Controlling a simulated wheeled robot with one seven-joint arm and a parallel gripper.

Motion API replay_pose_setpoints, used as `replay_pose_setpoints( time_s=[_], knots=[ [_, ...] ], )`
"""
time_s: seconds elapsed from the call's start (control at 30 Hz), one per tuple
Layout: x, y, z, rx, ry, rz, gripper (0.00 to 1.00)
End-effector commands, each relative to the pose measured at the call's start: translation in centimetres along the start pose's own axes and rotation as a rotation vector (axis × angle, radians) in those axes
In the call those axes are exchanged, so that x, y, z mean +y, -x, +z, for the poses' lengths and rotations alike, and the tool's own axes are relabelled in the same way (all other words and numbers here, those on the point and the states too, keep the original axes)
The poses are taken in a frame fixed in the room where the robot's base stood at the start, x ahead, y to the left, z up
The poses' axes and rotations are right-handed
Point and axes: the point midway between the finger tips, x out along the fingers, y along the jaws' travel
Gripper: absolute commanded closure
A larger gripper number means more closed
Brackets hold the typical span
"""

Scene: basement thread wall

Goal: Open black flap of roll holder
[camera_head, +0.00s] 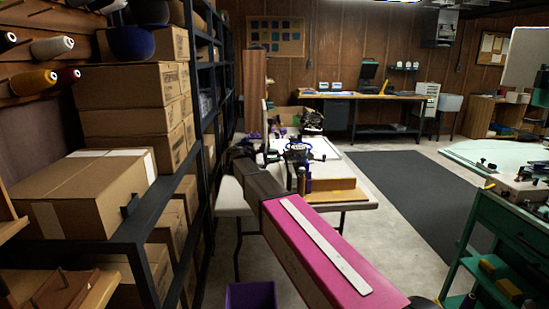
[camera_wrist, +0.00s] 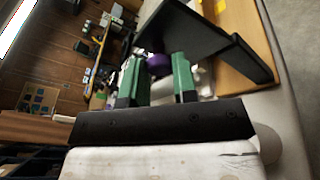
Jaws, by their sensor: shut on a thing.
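In the wrist view, my gripper (camera_wrist: 159,64) shows two green fingers standing apart, with their tips at a black flap (camera_wrist: 197,32). The flap is a dark, flat, tilted panel with a bar-like edge running down to the right. My gripper is shut on it, though the exact contact is hard to see. A purple round thing (camera_wrist: 158,65) shows behind, between the fingers. In the head view, my pink arm reaches away towards the left end of a white table (camera_head: 331,163). The fingers and the flap cannot be made out there, and the rest of the roll holder is unclear.
A dark shelf rack (camera_head: 150,240) with cardboard boxes (camera_head: 80,192) stands close on the left. A purple bin (camera_head: 250,296) is on the floor below my arm. A green cart (camera_head: 507,232) stands on the right. A dark floor mat (camera_head: 420,190) lies clear between table and cart.

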Motion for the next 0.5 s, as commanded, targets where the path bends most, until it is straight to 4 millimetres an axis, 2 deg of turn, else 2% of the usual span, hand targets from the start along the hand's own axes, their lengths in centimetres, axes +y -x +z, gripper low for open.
replay_pose_setpoints(
  time_s=[0.03,0.1,0.37,0.5],
  knots=[
    [-0.06,-0.06,0.01,0.0,0.0,-0.002,0.7],
    [-0.06,-0.06,0.01,0.0,0.0,-0.002,0.47],
    [-0.02,-0.01,0.0,0.0,0.0,-0.001,0.47],
    [0.01,0.69,-0.04,0.001,0.0,0.0,0.47]
  ],
)
